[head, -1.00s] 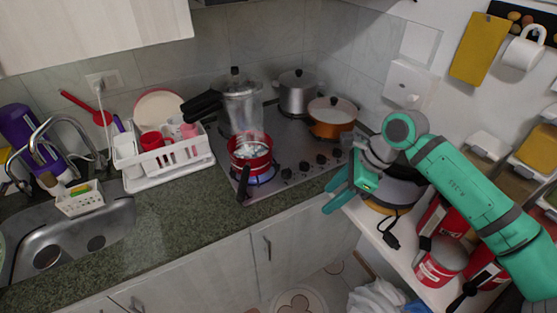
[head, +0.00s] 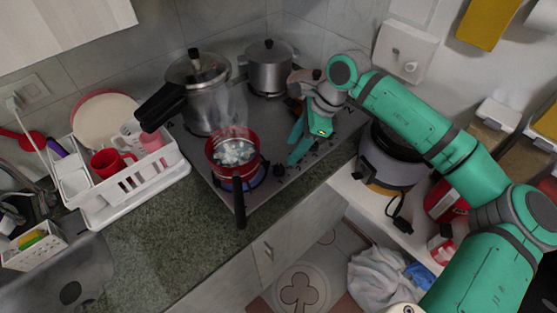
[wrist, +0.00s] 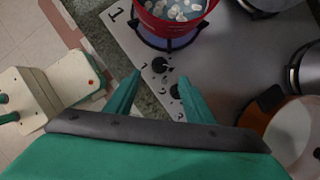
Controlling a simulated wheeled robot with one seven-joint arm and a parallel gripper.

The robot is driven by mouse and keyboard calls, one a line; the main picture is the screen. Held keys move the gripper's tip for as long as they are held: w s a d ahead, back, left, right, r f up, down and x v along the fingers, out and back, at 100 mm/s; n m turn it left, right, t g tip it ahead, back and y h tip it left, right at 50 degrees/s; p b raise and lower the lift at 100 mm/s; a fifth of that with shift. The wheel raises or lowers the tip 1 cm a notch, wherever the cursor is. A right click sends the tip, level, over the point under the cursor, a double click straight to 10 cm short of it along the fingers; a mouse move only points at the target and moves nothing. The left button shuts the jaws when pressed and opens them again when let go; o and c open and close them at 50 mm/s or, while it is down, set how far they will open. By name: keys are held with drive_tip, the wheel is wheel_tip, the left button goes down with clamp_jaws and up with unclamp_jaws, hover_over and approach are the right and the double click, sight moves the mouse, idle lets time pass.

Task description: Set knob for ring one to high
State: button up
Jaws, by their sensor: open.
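The stove (head: 258,112) is a steel hob with a row of dark knobs along its front edge. A printed "1" marks the corner by the ring under the red pot (head: 232,146), in the wrist view too (wrist: 174,18). A dark knob (wrist: 160,65) nearest that ring shows ahead of my fingertips; it also shows in the head view (head: 279,170). A second knob (wrist: 175,91) lies near my right finger. My gripper (wrist: 161,78) is open and empty above the knob row; in the head view (head: 293,150) it hides some knobs. The knob's setting is too small to read.
The red pot holds pale pieces, and its dark handle (head: 239,208) juts over the counter edge. A pressure cooker (head: 203,95) and a grey pot (head: 268,68) stand behind. An orange pot (wrist: 290,130) is right of my gripper. A shelf with a cooker (head: 390,165) is at right.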

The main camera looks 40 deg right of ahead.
sight(280, 167)
drive_tip(key=x, duration=0.8)
drive_tip(key=shift+w+a+f, duration=0.1)
drive_tip(key=shift+w+a, duration=0.05)
drive_tip(key=shift+a, duration=0.1)
drive_tip(key=shift+d+f, duration=0.1)
drive_tip(key=shift+f, duration=0.35)
drive_tip(key=c, duration=1.1)
drive_tip(key=shift+o, duration=0.2)
